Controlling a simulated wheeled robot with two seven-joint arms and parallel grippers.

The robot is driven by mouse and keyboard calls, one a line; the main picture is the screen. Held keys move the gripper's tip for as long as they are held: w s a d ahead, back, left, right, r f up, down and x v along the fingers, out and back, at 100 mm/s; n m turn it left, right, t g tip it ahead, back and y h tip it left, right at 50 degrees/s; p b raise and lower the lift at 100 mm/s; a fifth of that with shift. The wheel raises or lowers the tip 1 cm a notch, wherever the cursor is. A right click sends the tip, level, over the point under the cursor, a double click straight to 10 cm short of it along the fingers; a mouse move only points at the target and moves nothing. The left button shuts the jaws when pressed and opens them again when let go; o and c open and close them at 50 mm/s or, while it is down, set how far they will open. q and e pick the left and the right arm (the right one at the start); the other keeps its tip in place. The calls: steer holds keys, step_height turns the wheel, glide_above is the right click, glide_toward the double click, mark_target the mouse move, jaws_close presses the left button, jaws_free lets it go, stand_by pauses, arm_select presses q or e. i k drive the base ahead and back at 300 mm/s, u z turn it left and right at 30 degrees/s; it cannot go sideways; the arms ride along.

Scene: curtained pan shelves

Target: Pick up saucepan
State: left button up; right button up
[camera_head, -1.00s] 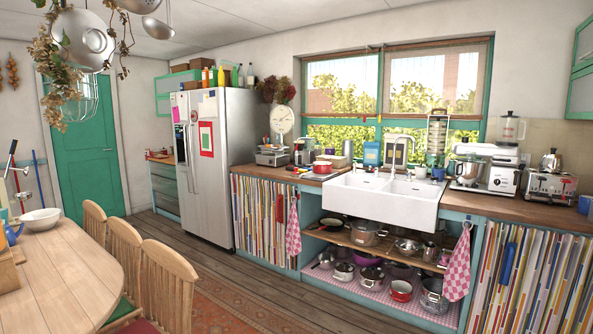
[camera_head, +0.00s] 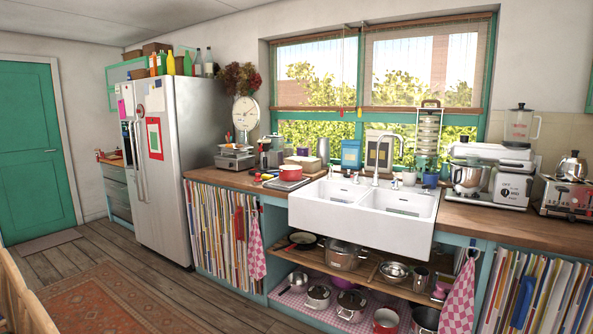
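Several pans stand on the two open shelves under the white sink. A small metal saucepan (camera_head: 298,279) with a handle pointing to the front left sits at the left of the lower shelf. A lidded metal pot (camera_head: 318,296) and a pot with a dark lid (camera_head: 351,304) stand to its right. A large metal pot (camera_head: 345,256) is on the upper shelf. A red pot (camera_head: 291,172) stands on the counter left of the sink. I cannot tell which one is meant. Neither gripper shows in this view.
The white double sink (camera_head: 345,217) juts out above the shelves. Pink checked towels hang at the left (camera_head: 257,250) and right (camera_head: 460,300) of the shelf opening. A chair (camera_head: 30,305) is at the lower left. The wooden floor (camera_head: 175,275) before the cabinets is clear.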

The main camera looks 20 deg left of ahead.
mark_target(287, 172)
steer(key=i, duration=2.35)
steer(key=u, duration=0.7)
steer(key=i, duration=1)
steer(key=z, duration=0.65)
